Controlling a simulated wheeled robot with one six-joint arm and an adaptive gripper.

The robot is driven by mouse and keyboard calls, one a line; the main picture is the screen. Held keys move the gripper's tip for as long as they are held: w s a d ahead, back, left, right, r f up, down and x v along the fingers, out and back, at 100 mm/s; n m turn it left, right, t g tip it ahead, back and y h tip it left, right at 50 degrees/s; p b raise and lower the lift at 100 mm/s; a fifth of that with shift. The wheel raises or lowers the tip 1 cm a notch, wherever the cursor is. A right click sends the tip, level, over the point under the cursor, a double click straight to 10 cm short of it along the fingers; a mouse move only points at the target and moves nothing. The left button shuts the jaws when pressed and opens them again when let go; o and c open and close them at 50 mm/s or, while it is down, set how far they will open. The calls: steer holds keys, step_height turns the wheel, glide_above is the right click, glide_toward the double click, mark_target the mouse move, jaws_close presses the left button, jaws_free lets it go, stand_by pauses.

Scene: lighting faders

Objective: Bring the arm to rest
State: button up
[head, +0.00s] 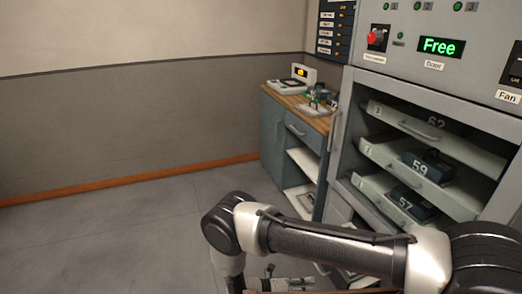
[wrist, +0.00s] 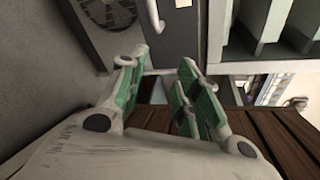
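My arm (head: 325,245) reaches across the lower right of the head view, with its elbow bent and its far end turned down toward the bottom edge. In the wrist view my gripper (wrist: 163,62) shows two green-padded fingers with a clear gap between their tips. It is open and nothing shows between the fingers. In the head view the gripper is only partly visible at the bottom edge.
A grey rack with numbered drawers (head: 432,125) and a panel reading Free (head: 440,47) stands at right. A blue-grey cabinet (head: 272,140) stands behind. The floor (head: 110,235) at left is clear. Brown slats (wrist: 275,135) lie near the gripper in the wrist view.

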steer(key=d+r+m+g+y, duration=0.25)
steer(key=r+m+y, duration=0.25)
steer(key=r+m, duration=0.95)
steer(key=d+r+m+g+y, duration=0.1)
steer(key=r+m+g+y, duration=0.45)
steer(key=r, duration=1.55)
steer(key=s+d+r+m+t+y, duration=0.2)
steer(key=s+d+r+m+t, duration=0.3)
steer(key=d+r, duration=0.3)
steer(key=s+d+r+m+t+y, duration=0.2)
steer(key=s+d+r+m+t, duration=0.2)
steer(key=r, duration=1.3)
steer(key=s+d+m, duration=0.3)
steer(key=d, duration=0.2)
steer(key=shift+s+r+m+t+y, duration=0.2)
steer(key=shift+s+m+t+y, duration=0.1)
steer(key=shift+m+t+y, duration=0.1)
